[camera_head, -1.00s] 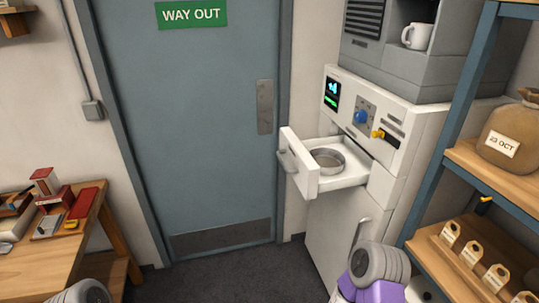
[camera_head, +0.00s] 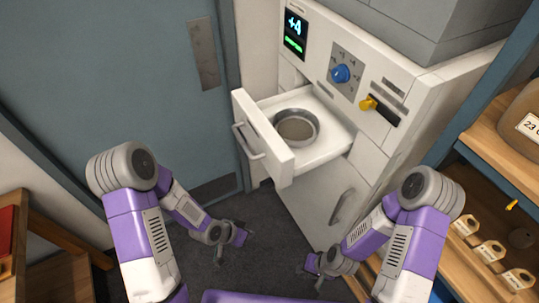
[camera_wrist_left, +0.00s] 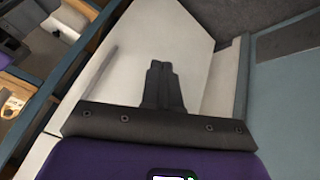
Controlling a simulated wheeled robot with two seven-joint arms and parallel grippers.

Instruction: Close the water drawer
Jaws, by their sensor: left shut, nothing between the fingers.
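The water drawer (camera_head: 262,136) is a white drawer pulled out of the white machine (camera_head: 400,75). A round metal dish (camera_head: 296,127) sits in it, and a bar handle (camera_head: 248,142) is on its front. My left gripper (camera_head: 230,245) is low in front of the machine, below and apart from the drawer. It is shut and empty; its dark fingers also show together in the left wrist view (camera_wrist_left: 163,85). My right gripper (camera_head: 312,270) is low near the lower cabinet door (camera_head: 318,200), apart from the drawer. Its fingers are too small to judge.
A display, a blue knob (camera_head: 341,73) and a yellow lever (camera_head: 368,103) are on the machine's front above the drawer. A wooden shelf (camera_head: 490,145) with tags and a sack stands at right. A blue-grey door (camera_head: 110,80) is at left, with a wooden table (camera_head: 45,225) below it.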

